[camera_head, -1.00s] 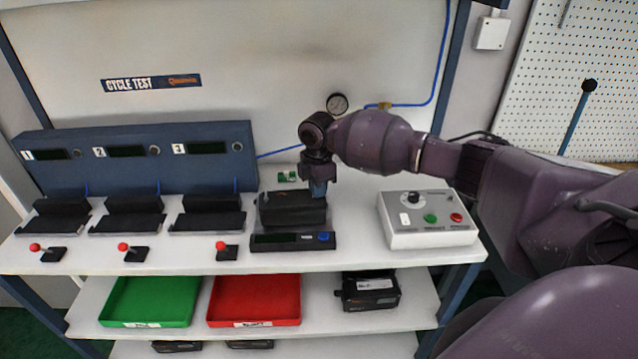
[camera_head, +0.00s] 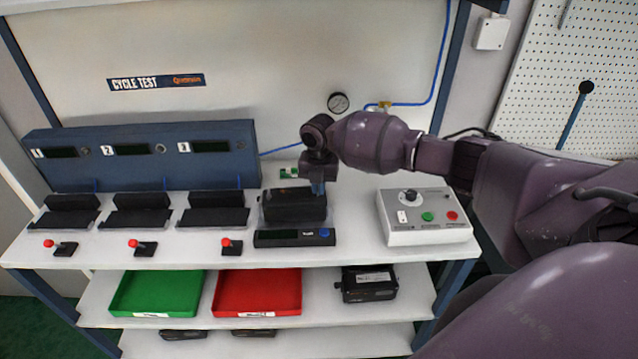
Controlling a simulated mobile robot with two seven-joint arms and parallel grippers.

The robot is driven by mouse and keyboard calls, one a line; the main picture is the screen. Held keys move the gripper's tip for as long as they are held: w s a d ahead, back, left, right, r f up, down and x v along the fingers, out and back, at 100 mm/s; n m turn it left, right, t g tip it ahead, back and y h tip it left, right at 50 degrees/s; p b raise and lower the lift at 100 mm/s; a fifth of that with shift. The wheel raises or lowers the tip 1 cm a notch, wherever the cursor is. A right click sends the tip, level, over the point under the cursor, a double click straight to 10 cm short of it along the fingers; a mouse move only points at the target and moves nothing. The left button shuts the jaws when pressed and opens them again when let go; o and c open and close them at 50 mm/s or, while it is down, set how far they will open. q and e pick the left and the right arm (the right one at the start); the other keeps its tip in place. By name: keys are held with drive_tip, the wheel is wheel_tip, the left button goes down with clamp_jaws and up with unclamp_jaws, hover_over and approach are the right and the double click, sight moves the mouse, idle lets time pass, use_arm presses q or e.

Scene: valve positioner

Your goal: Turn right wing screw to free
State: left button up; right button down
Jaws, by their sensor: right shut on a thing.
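A black positioner unit (camera_head: 290,206) sits in the fixture at the middle of the white bench, behind a dark panel with a display (camera_head: 285,238). My right gripper (camera_head: 318,189) points down at the right end of the unit. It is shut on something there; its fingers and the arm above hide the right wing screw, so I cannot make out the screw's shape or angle. No left wing screw can be made out at this size. My left gripper is not in view.
A grey control box (camera_head: 425,217) with a knob and buttons stands right of the unit. Three test stations with red-knobbed levers (camera_head: 136,244) are on the left. A green tray (camera_head: 155,293), a red tray (camera_head: 257,293) and another black unit (camera_head: 369,284) are on the shelf below.

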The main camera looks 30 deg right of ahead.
drive_tip(key=shift+n, duration=1.2)
drive_tip(key=c, duration=1.3)
unclamp_jaws()
drive_tip(key=shift+r, duration=0.1)
wheel_tip(320, 180, up, 11)
drive_tip(key=shift+f, duration=0.15)
